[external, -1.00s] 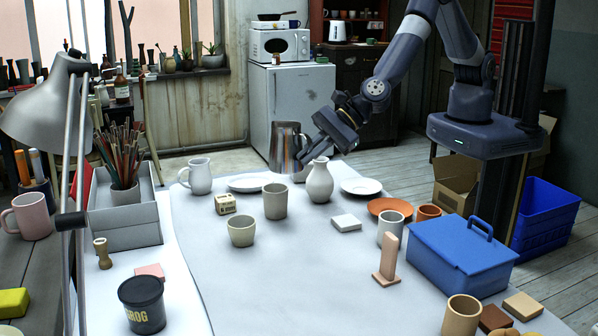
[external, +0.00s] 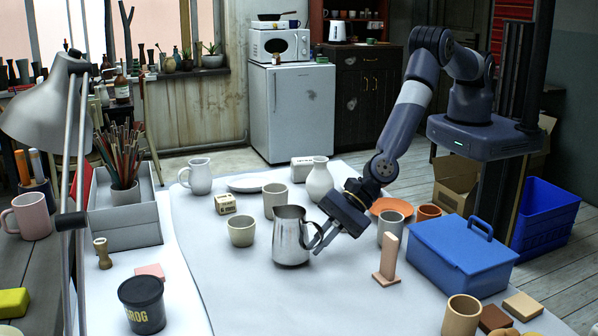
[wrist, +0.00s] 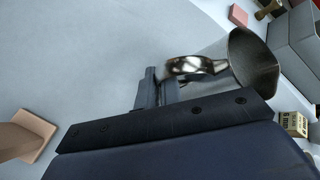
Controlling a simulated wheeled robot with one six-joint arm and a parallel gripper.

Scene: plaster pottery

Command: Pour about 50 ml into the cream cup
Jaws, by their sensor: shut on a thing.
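A shiny steel pitcher (external: 290,238) is held by its handle in my gripper (external: 320,240), near the middle of the white table. It looks upright; I cannot tell if its base touches the table. In the wrist view the fingers (wrist: 165,88) are shut on the handle (wrist: 196,66), with the pitcher body (wrist: 250,62) to the right. A pale cream cup (external: 241,230) stands upright just left of the pitcher, apart from it. A second, greyer-beige cup (external: 275,200) stands behind. The contents of the pitcher and cups cannot be seen.
A white vase (external: 319,181) stands behind the pitcher, and a small box (external: 225,203) behind the cream cup. A grey cup (external: 390,228), a pinkish stand (external: 388,262) and a blue toolbox (external: 463,258) are to the right.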

